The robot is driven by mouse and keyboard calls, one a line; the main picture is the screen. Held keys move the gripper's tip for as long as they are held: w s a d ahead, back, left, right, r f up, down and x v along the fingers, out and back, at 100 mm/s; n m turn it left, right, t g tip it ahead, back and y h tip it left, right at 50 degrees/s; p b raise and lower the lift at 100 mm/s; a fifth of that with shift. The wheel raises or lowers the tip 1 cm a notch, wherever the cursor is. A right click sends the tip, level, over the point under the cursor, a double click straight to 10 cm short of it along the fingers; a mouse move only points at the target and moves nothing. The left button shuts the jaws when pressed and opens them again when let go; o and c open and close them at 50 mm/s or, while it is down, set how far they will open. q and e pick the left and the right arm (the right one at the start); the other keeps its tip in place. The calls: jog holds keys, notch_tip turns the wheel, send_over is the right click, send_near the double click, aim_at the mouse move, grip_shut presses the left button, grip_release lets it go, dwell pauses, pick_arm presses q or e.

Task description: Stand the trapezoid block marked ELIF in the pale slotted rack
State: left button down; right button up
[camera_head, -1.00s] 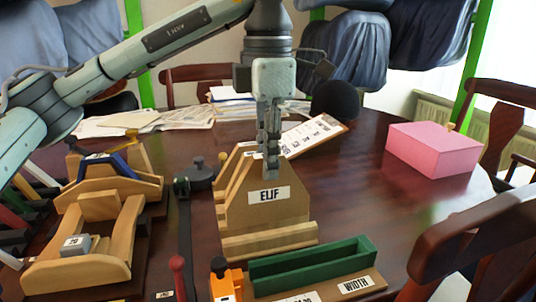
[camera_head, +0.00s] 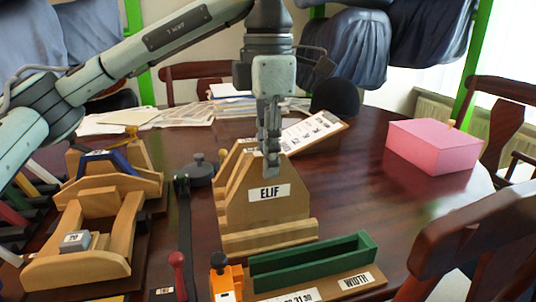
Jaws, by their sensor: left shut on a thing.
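The tan trapezoid block marked ELIF (camera_head: 262,212) stands upright, its label facing me, in the middle of the head view. My left gripper (camera_head: 271,158) comes down from above and is shut on the block's top edge. The pale slotted rack (camera_head: 270,240) shows as wooden bars along the block's foot. The block's lower edge is hidden behind the front bar, so I cannot tell how deep it sits. Other tan trapezoid blocks (camera_head: 232,172) stand just behind it to the left. My right gripper is out of view.
A green trough (camera_head: 312,262) on a board marked WIDTH is in front. A wooden cradle (camera_head: 118,240) with a grey block is at left. A clipboard (camera_head: 313,130) lies behind the block. A pink box (camera_head: 432,148) is at right, with clear table before it.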

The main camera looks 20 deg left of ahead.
pick_arm(q)
jog(key=shift+f+b, duration=1.4)
jog(key=shift+f, duration=0.5)
dwell(1.7)
jog(key=c, duration=1.4)
grip_release()
jog(key=shift+o, duration=0.4)
jog(key=o, duration=0.3)
jog(key=shift+r+p, duration=2.05)
jog(key=shift+r, duration=0.45)
